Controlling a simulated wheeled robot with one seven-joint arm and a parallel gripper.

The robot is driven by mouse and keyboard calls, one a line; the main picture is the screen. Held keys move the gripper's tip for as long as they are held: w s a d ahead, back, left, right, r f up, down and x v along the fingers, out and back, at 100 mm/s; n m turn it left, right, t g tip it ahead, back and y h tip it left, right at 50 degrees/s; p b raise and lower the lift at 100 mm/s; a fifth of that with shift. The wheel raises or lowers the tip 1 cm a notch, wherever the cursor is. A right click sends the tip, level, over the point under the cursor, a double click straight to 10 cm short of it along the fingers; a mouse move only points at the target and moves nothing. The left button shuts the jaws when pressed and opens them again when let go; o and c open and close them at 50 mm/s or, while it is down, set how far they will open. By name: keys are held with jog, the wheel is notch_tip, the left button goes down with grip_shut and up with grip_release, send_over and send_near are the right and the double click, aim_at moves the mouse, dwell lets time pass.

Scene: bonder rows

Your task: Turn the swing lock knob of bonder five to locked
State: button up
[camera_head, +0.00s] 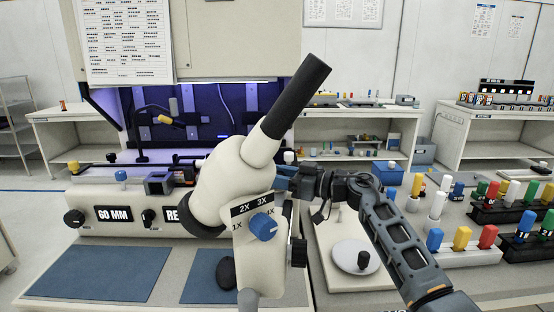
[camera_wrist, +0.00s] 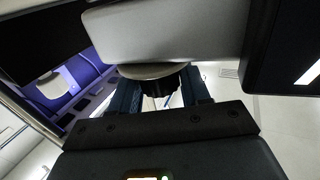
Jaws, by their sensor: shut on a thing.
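The bonder (camera_head: 110,222) fills the left and middle of the head view, with a cream microscope (camera_head: 235,180) standing at its front. My gripper (camera_head: 284,178) reaches in from the right to just behind the microscope's right side, where the microscope hides the fingertips. In the wrist view, my gripper's (camera_wrist: 160,92) two dark blue fingers stand on either side of a black knob (camera_wrist: 158,82) under a round grey plate, and are shut on it. I take this as the swing lock knob; its lock marking does not show. No bonder number is readable.
A round white stage (camera_head: 357,256) lies below my forearm. Several coloured pegs (camera_head: 462,238) stand in racks at the right.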

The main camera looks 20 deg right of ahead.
jog(key=shift+s+r+m+t+h+p, duration=0.1)
jog(key=shift+m+t+h+p, duration=0.7)
jog(key=shift+t+h, duration=0.1)
jog(key=shift+m+t+h, duration=1.2)
jog(key=shift+m+h, duration=0.3)
jog(key=shift+h, duration=0.5)
jog(key=shift+m+h, duration=0.3)
jog(key=shift+h, duration=0.2)
jog(key=o, duration=1)
jog(key=shift+c, duration=0.2)
jog(key=v, duration=0.7)
jog(key=shift+s+f, duration=0.2)
jog(key=shift+s, duration=0.15)
jog(key=shift+d, duration=0.15)
